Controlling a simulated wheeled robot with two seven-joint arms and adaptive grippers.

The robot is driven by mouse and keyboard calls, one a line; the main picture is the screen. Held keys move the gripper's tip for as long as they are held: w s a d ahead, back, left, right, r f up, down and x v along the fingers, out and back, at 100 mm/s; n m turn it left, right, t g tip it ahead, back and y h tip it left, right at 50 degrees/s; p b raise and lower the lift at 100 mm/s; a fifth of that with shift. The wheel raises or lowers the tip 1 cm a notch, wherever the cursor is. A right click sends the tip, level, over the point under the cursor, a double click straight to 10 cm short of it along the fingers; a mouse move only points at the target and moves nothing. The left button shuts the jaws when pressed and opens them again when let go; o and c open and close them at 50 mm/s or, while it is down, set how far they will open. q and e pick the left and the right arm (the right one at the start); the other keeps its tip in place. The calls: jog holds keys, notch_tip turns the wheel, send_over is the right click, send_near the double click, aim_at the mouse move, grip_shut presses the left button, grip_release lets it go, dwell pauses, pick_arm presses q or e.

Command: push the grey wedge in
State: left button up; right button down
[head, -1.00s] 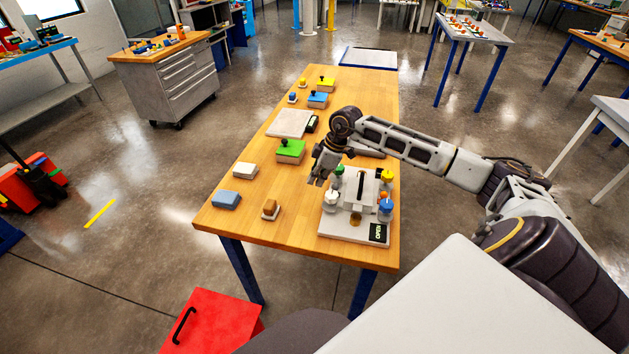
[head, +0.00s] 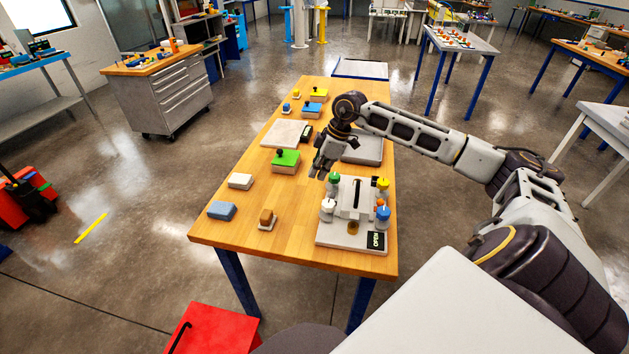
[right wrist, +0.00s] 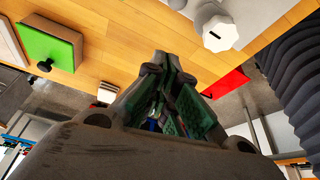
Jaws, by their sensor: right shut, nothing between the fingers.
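A light grey fixture (head: 330,238) stands on the near right of the wooden table in the head view. It has a raised grey block with a dark slot (head: 355,192) and a dark label at its front corner. I cannot pick out the grey wedge for certain. My right gripper (head: 318,172) is shut and empty, above the table just beyond the fixture's far left corner. My left gripper is out of view.
A green block with a black knob (head: 286,160), a white block (head: 240,181), a blue block (head: 222,210) and a brown piece (head: 267,218) lie left of the fixture. A grey tray (head: 368,150) lies behind it. A red box (head: 215,328) stands below the table's front.

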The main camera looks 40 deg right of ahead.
jog(key=v, duration=0.3)
dwell(0.4)
